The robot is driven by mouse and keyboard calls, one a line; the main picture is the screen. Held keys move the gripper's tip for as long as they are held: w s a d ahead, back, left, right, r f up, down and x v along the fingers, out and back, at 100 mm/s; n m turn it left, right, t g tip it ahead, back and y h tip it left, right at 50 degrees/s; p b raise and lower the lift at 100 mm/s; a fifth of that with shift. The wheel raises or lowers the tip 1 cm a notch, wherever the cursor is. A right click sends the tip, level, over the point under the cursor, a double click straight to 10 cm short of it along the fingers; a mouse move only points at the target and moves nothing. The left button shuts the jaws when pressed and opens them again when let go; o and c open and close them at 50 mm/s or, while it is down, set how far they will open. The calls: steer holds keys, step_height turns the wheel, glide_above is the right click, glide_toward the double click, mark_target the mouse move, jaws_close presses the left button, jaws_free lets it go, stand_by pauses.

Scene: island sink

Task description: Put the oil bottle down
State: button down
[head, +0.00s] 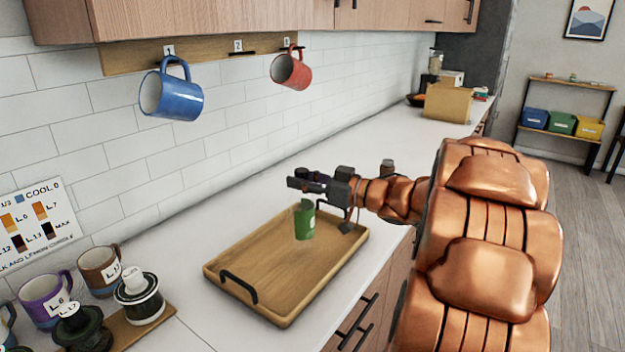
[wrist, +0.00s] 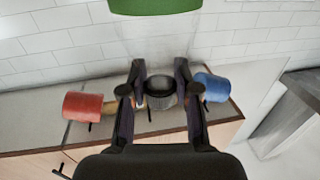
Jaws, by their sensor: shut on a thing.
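The oil bottle (head: 305,222) has a green lower part and a paler, see-through upper part. In the head view it hangs upright or nearly so below my gripper (head: 308,184), over the wooden tray (head: 240,265). I cannot tell whether its base touches the tray. In the wrist view my gripper (wrist: 160,88) is shut on the bottle's dark round top, and the green part of the bottle (wrist: 155,5) shows at the upper edge. The fingers partly hide the bottle's neck.
A blue mug (head: 172,92) and a red mug (head: 291,70) hang from the wall rail above the counter. Mugs (head: 100,270) and dark jars (head: 138,298) stand at the lower left. The tray has black handles (head: 238,286) and much bare surface.

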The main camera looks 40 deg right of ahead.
steer(key=w+d+f+p, duration=0.2)
steer(key=w+d+f, duration=0.2)
steer(key=w+d, duration=0.2)
steer(key=shift+w+d+f+p, duration=0.15)
steer(key=shift+w+d+p, duration=0.2)
steer(key=shift+d, duration=0.65)
steer(key=shift+s+f, duration=0.1)
steer(key=shift+f, duration=0.1)
steer(key=c, duration=0.8)
jaws_free()
steer(key=shift+c, duration=0.2)
steer(key=shift+r, duration=0.1)
steer(key=b+v, duration=0.2)
steer(key=v, duration=1)
